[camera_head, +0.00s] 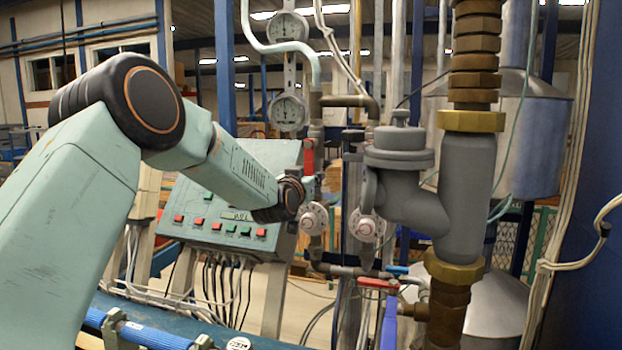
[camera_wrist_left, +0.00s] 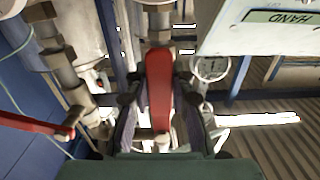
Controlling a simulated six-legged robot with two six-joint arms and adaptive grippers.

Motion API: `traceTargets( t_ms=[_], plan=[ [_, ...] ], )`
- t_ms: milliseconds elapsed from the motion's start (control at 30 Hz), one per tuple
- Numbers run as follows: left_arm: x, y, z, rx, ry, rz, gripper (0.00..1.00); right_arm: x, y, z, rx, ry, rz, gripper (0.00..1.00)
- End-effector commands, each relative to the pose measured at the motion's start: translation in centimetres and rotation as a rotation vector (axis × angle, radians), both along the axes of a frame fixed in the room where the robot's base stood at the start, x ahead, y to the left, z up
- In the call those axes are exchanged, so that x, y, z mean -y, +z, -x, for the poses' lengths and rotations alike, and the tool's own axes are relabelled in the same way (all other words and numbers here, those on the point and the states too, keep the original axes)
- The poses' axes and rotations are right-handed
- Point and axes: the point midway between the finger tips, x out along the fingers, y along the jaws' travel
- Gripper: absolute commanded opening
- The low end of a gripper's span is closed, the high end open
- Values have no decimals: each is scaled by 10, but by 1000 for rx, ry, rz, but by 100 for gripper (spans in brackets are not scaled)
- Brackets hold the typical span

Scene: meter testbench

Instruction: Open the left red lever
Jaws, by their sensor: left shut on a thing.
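The left red lever (camera_head: 308,156) stands upright on a vertical pipe, just beyond the end of my left arm in the head view. In the left wrist view the red lever (camera_wrist_left: 160,85) runs lengthwise between the two dark fingers. My left gripper (camera_wrist_left: 160,112) is shut on it. In the head view my left gripper (camera_head: 312,188) is small and partly hidden by my own wrist. A second red lever (camera_head: 378,284) lies roughly level lower on the right. It also shows at the left of the wrist view (camera_wrist_left: 35,123). My right gripper is not in view.
A control box (camera_head: 225,228) with red and green buttons stands close behind my left forearm. Two gauges (camera_head: 288,70) hang above. Pipes crowd the space.

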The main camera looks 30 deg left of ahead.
Motion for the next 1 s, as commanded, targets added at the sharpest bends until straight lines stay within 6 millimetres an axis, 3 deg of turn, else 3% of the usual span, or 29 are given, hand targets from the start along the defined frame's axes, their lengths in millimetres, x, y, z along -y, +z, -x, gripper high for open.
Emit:
traceTargets(
  t_ms=[300, 333, 600, 1000],
  plan=[
    [0, -1, 0, -3, -1, -7, 0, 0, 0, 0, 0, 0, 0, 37],
    [0, -1, 0, -3, -1, -8, 25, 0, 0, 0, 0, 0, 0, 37],
    [0, 0, 0, -1, 0, -5, 46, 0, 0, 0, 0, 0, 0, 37],
    [1, 0, 6, -1, 0, -3, 46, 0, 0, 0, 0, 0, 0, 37]
  ],
)
